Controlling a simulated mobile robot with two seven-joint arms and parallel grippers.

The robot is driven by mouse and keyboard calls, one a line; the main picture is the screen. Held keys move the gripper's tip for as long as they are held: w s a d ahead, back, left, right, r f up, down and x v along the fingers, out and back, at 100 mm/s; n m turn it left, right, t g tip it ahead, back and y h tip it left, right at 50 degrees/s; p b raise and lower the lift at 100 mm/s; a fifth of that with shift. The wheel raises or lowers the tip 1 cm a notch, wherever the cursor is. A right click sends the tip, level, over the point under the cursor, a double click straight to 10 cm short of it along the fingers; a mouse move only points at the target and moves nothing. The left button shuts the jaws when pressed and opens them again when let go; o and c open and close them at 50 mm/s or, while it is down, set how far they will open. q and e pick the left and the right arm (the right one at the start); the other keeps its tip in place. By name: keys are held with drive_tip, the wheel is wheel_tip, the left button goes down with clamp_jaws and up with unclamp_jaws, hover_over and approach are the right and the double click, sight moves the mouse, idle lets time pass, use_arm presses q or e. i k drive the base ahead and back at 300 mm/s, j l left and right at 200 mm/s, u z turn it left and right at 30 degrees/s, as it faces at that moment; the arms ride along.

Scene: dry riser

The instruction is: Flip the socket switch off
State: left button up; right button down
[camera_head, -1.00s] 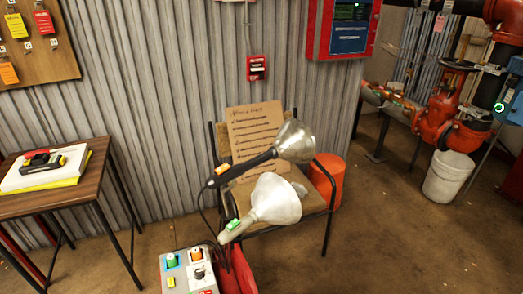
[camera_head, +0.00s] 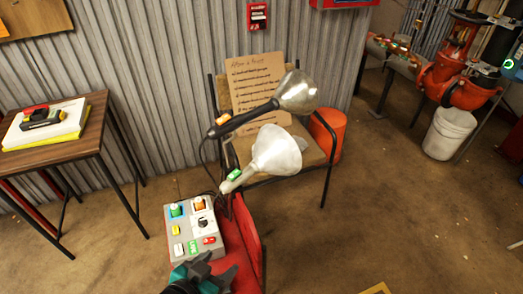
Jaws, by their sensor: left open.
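A grey control box (camera_head: 178,217) stands at the lower middle on a red stand (camera_head: 240,240). Its top carries a green knob or plug, an orange one, a black round part on a white plate (camera_head: 202,222), a yellow button, and white, green and red rocker-like pieces (camera_head: 194,246) along its near edge. I cannot tell for certain which piece is the socket switch. My left gripper (camera_head: 205,264), dark with teal parts, is open at the bottom, just below the box's near edge in the picture. I cannot tell whether it touches. My right gripper is not in view.
Two lamp-like metal cones (camera_head: 277,150) with handles rise behind the box, before a chair holding a handwritten cardboard sign (camera_head: 255,85). A wooden table (camera_head: 85,130) stands left. An orange bucket (camera_head: 325,137) and a white bucket (camera_head: 449,133) stand right.

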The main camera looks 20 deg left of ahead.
sight(211, 240)
drive_tip(key=u, duration=1.25)
